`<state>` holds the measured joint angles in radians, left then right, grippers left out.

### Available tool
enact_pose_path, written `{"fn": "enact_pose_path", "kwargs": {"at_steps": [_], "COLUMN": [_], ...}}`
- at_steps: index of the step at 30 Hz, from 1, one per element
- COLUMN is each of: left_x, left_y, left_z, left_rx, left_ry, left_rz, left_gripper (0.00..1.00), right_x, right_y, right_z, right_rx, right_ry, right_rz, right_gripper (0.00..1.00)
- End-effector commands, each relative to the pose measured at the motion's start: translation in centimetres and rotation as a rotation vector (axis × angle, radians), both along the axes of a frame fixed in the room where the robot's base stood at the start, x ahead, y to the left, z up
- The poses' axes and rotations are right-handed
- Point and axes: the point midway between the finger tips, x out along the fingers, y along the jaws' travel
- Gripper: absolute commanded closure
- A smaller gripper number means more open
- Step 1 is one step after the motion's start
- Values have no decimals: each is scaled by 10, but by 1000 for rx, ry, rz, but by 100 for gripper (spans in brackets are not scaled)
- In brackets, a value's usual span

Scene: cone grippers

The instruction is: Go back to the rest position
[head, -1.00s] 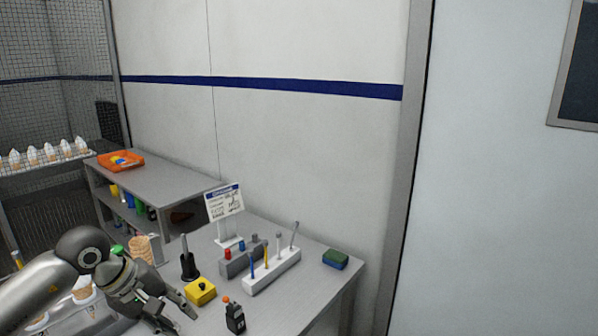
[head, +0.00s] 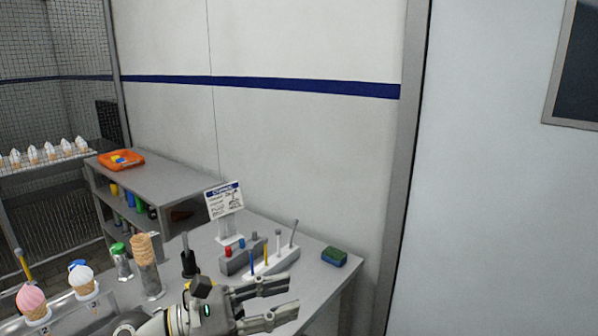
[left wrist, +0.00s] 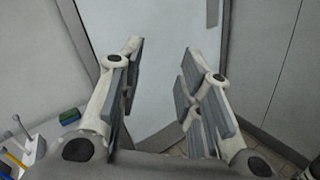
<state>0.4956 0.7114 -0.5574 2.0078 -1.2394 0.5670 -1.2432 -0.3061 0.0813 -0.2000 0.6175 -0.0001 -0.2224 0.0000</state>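My left gripper (head: 293,294) reaches over the front right of the grey table in the head view, fingers pointing right. Its fingers are apart with nothing between them, and the left wrist view (left wrist: 163,62) also shows the empty gap. A cone with a pink scoop (head: 32,299) and a cone with a white scoop (head: 82,281) stand in a holder at the lower left, away from the gripper. A stack of empty cones (head: 146,251) stands to their right. My right gripper is not in view.
A white pen rack (head: 272,266), a sign (head: 224,201) and a green-blue sponge (head: 334,257) stand behind the gripper. A green-lidded jar (head: 121,262) is at left. An orange tray (head: 121,160) sits on the back shelf unit.

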Motion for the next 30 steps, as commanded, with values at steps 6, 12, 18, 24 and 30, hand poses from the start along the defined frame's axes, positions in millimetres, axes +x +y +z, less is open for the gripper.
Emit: {"fn": "enact_pose_path", "kwargs": {"at_steps": [6,12,18,24,30], "left_x": [13,33,23,-42,-133], "left_y": [26,91,154,188,188], "left_z": [38,10,-80,-194,-271], "left_rx": [-647,-1214,-1768,-2299,2119], "left_ry": [451,895,1320,1664,-1439], "left_rz": [167,354,599,940,-1043], "left_gripper": [67,67,67,67,67], "right_x": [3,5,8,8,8], "right_y": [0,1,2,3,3], "right_z": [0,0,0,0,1], "right_rx": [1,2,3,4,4], "right_ry": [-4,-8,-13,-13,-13], "right_rz": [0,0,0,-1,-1], "right_gripper": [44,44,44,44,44]}}
